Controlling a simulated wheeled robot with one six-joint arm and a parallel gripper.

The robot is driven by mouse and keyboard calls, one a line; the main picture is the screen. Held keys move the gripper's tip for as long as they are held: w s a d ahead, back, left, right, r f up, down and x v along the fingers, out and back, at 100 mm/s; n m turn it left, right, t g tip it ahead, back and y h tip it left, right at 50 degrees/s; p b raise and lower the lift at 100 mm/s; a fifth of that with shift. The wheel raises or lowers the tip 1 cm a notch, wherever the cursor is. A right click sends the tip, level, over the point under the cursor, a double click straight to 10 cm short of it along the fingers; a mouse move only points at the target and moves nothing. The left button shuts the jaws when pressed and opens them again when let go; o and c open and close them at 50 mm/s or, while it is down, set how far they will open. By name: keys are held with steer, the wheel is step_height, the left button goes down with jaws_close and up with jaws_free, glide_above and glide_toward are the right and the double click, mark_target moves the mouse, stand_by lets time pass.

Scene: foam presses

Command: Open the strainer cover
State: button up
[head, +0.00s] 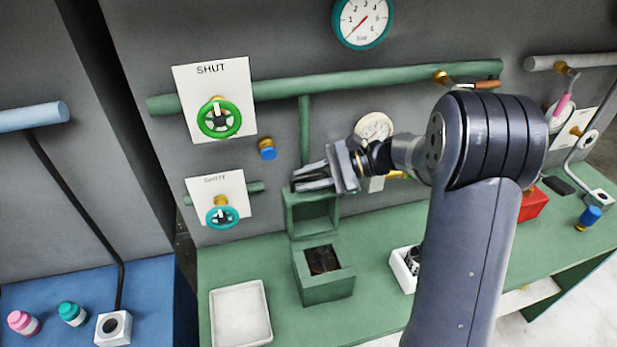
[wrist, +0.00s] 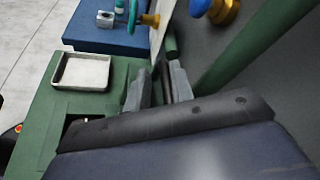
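The strainer is a green box (head: 325,289) on the green bench, with a dark basket (head: 322,259) showing inside its open top. Its green cover (head: 311,213) stands upright at the back of the box, swung open. My gripper (head: 306,179) is at the cover's top edge, fingers pointing left. The fingers are apart, also in the wrist view (wrist: 160,88), with a dark strip between them. I cannot tell whether they touch the cover. In the wrist view my gripper's body hides most of the strainer; a dark opening shows at lower left.
A white tray (head: 240,314) lies left of the strainer, and a small white bin (head: 405,268) stands to its right. Behind are a green handwheel (head: 219,119), a teal handwheel (head: 222,217), a blue knob (head: 267,149) and a vertical green pipe (head: 304,130). Bare bench lies around the tray.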

steer(key=shift+o, duration=1)
steer(key=shift+r, duration=0.1)
step_height(320, 180, up, 10)
steer(key=b, duration=0.1)
steer(key=shift+b, duration=0.3)
steer(key=shift+c, duration=0.5)
